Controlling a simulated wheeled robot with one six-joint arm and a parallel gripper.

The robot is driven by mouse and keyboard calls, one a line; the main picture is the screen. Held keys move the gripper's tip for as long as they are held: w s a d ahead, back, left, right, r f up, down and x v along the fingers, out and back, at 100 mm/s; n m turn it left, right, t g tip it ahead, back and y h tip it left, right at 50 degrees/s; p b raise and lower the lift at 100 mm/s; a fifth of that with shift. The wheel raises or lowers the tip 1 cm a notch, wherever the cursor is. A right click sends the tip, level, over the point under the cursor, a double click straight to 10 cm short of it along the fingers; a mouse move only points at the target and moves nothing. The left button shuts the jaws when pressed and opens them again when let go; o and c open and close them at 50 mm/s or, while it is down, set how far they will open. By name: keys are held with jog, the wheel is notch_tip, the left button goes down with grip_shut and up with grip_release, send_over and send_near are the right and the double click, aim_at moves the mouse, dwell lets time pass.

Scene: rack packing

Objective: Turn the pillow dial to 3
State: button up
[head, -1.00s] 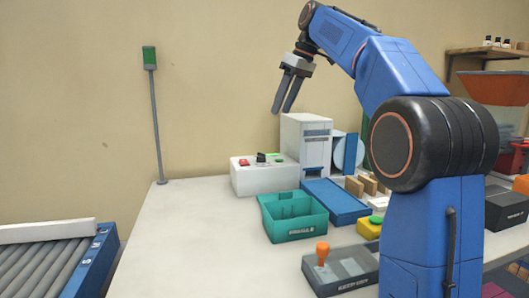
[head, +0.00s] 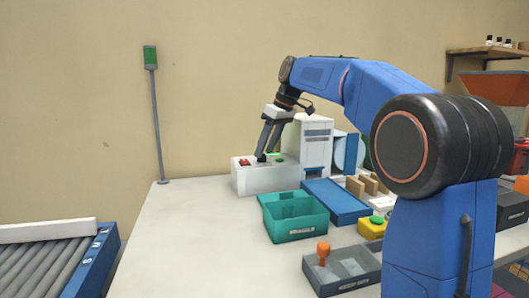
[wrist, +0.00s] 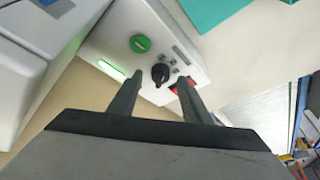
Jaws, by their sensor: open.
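The dial (wrist: 160,74) is a round black knob on top of a white control box (head: 262,180). A green button (wrist: 140,43) and a red switch (wrist: 181,86), partly hidden by a finger, sit on the same panel. My gripper (head: 266,155) is open and points down over the box. In the wrist view the dial shows between and beyond my two fingertips (wrist: 158,92), and the fingers look apart from it. In the head view the fingers hide the dial. The dial's number marks are too small to read.
A white machine (head: 314,148) stands right behind the box. A teal bin (head: 292,230) and a blue tray (head: 336,203) lie in front and to the right. The table's left side is clear.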

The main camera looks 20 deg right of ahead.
jog(key=shift+x, duration=0.85)
jog(key=c, duration=1)
jog(key=shift+c, duration=0.2)
